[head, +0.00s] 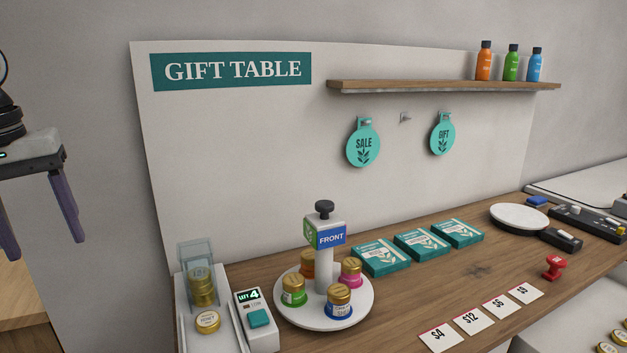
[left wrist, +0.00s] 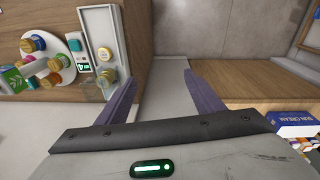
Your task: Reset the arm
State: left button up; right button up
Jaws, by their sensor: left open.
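My left gripper (head: 38,215) is at the left edge of the head view, with its two purple fingers spread apart and pointing down. Nothing is between them. It hangs in front of the grey wall, left of the gift table board and clear of the counter. The left wrist view also shows the left gripper (left wrist: 163,95) open and empty, with floor and counter edges beyond the fingers. My right gripper is not in view.
The wooden counter (head: 400,300) holds a white carousel (head: 345,318) with several jars, a coin dispenser (head: 180,300), a small counter device (head: 256,318), teal boxes (head: 422,243) and price cards (head: 472,320). A shelf (head: 420,87) holds three bottles. A blue box (left wrist: 295,122) shows in the wrist view.

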pick_arm(q)
jog(key=w+f+m+t+y, duration=0.1)
jog(key=w+f+m, duration=0.1)
jog(key=f, duration=1.1)
jog(key=w+f+m+t, duration=0.1)
jog(key=w+f+m, duration=0.15)
jog(key=f, duration=1.15)
jog(key=s+f+m+t, duration=0.1)
jog(key=s+f+m, duration=0.3)
jog(key=f, duration=0.5)
jog(key=s+f+m+t, duration=0.1)
jog(key=s+f+m, duration=0.1)
jog(key=s+f, duration=0.5)
jog(key=s+d+f+m+t+h, duration=0.1)
jog(key=s+d+f+m, duration=0.15)
jog(key=s, duration=0.45)
jog(key=s+d+f+m+t+h, duration=0.1)
jog(key=s+f+m, duration=0.3)
jog(key=s, duration=0.3)
jog(key=s+d+f+n+t+h, duration=0.1)
jog(key=d+n, duration=0.7)
jog(key=d, duration=1.3)
jog(key=shift+f, duration=0.4)
